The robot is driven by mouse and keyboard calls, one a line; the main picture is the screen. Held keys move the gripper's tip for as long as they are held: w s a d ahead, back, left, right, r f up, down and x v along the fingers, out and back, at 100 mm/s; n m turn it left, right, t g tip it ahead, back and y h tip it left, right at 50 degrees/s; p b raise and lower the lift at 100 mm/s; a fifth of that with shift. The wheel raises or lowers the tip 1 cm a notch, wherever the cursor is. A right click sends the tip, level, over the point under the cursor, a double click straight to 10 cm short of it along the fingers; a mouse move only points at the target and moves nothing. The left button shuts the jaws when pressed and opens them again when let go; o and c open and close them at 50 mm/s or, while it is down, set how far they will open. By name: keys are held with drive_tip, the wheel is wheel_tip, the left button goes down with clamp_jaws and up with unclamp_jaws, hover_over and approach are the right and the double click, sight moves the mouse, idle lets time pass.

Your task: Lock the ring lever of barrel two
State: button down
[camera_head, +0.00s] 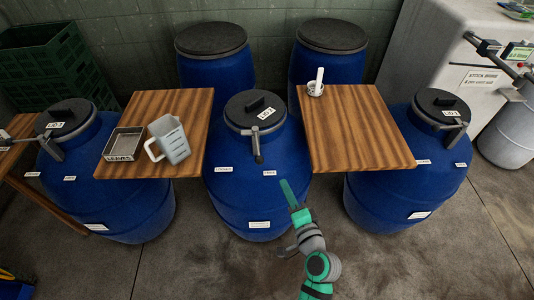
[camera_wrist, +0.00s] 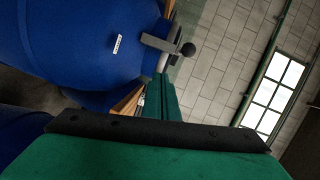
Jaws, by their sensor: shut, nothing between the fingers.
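Three blue barrels with black lids and ring levers stand in the front row: left (camera_head: 110,205), middle (camera_head: 240,190) and right (camera_head: 400,185). The middle barrel's lever (camera_head: 257,146) sticks out toward the front, between two small white labels on the barrel's shoulder. My gripper (camera_head: 285,186) is shut and empty, in front of the middle barrel, below and right of that lever. The wrist view shows the green fingers (camera_wrist: 161,98) below a grey lever with a black knob (camera_wrist: 187,49), apart from it.
Wooden boards (camera_head: 190,100) and (camera_head: 355,135) flank the middle barrel. The left one bears a grey tray (camera_head: 123,144) and a jug (camera_head: 172,141); the right one bears a white upright item (camera_head: 318,80). Two more barrels stand behind.

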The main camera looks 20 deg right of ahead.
drive_tip(key=shift+t+y, duration=0.5)
drive_tip(key=r, duration=0.1)
drive_tip(key=w+d+r, duration=0.1)
drive_tip(key=r, duration=0.1)
drive_tip(key=d+r, duration=0.1)
drive_tip(key=shift+w+d+r, duration=0.15)
drive_tip(key=shift+w+d, duration=0.05)
drive_tip(key=shift+w, duration=0.2)
drive_tip(key=w+a, duration=0.4)
drive_tip(key=w, duration=0.6)
drive_tip(key=shift+w+a+f, duration=0.25)
drive_tip(key=shift+w+f, duration=0.05)
drive_tip(key=shift+f, duration=0.05)
drive_tip(key=shift+d+m, duration=0.1)
drive_tip(key=shift+m, duration=0.2)
